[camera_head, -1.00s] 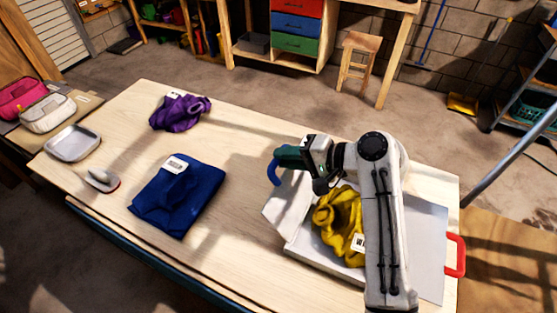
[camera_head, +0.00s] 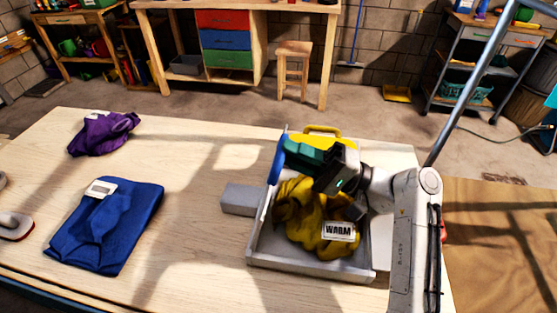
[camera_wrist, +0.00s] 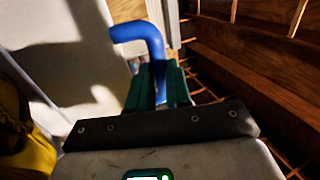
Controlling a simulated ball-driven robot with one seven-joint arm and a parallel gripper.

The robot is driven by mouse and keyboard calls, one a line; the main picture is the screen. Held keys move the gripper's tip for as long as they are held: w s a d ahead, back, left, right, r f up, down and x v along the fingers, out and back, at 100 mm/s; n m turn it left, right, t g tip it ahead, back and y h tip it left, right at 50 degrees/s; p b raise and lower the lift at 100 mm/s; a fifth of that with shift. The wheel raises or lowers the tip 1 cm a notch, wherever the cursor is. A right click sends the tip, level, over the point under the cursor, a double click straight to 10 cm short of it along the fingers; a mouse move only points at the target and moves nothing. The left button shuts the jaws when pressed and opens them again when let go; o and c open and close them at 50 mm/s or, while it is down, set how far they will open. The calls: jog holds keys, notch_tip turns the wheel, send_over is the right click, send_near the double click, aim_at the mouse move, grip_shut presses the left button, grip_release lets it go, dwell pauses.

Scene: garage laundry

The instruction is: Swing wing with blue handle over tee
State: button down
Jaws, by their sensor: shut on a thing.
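The yellow tee (camera_head: 300,212), with a "WARM" label, lies bunched on the pale grey folding board (camera_head: 310,268). My gripper (camera_head: 287,153), with green fingers, is shut on the blue handle (camera_head: 275,163) above the board's far left side. The wing with the blue handle (camera_head: 263,222) stands raised along the left of the tee, seen nearly edge-on. In the wrist view the blue handle (camera_wrist: 145,40) rises from between the green fingers (camera_wrist: 158,88); part of the tee (camera_wrist: 25,145) shows at lower left.
A yellow handle (camera_head: 322,130) is at the board's far side; a red one (camera_head: 443,232) is mostly behind my arm. A grey block-like part (camera_head: 240,198) sticks out left of the board. Folded blue cloth (camera_head: 110,225) and purple cloth (camera_head: 103,133) lie left. The table between is clear.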

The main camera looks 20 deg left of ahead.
jog(key=shift+w+d+f+b, duration=0.1)
jog(key=shift+d+f+b, duration=0.35)
jog(key=shift+d+f, duration=0.45)
jog(key=shift+a+f, duration=0.1)
jog(key=c, duration=1.3)
grip_release()
jog(key=shift+a, duration=0.1)
jog(key=shift+c, duration=0.2)
